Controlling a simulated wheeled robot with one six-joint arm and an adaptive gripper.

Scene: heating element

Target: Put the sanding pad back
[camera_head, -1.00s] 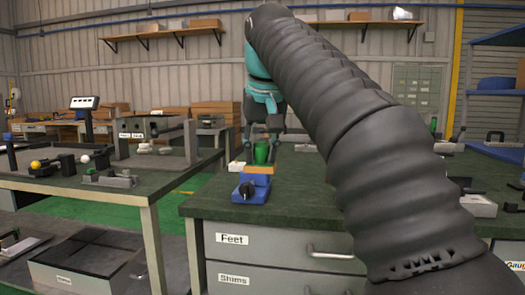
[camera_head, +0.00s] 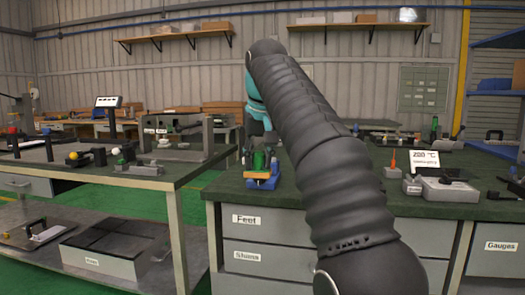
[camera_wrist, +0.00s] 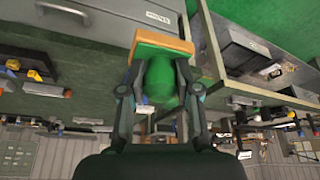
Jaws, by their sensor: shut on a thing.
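The sanding pad (camera_wrist: 162,42) has a tan block base and a rounded green grip (camera_wrist: 159,78). In the wrist view my gripper (camera_wrist: 156,88) is shut on the green grip, one finger on each side, with the tan base beyond the fingertips. In the head view my gripper (camera_head: 260,150) is at the left front corner of the green-topped bench, with the pad (camera_head: 259,174) below it. A blue object (camera_head: 264,184) shows right by the pad, partly hidden. I cannot tell whether they touch.
The bench has grey drawers (camera_head: 268,222) in front. A sign (camera_head: 411,161) and grey box (camera_head: 450,190) stand on its right part. Another workbench (camera_head: 150,178) with several tools stands left, across a green floor gap. My arm hides the bench's middle.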

